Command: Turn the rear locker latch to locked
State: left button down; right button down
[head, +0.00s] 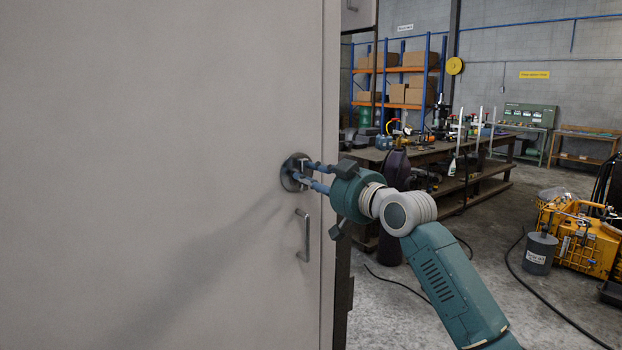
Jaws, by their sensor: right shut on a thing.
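The locker door (160,150) is a large flat grey panel filling the left half of the head view. Its latch (289,172) is a round dark disc near the door's right edge. My right gripper (305,172) reaches in from the right and is shut on the latch's raised middle part. The fingers hide most of that part, so I cannot tell its turn angle. A bar handle (303,235) sits on the door just below the latch. My left gripper is not in view.
Right of the locker stands a long workbench (455,160) crowded with tools. A dark cylinder (394,200) stands behind my right arm. A yellow machine (580,245) and a grey canister (540,252) are on the floor at the right. Cables cross the open floor.

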jog(key=shift+w+d, duration=0.1)
dwell(0.5)
jog(key=c, duration=1.4)
grip_release()
jog(key=v, duration=1.2)
jog(key=shift+f, duration=0.1)
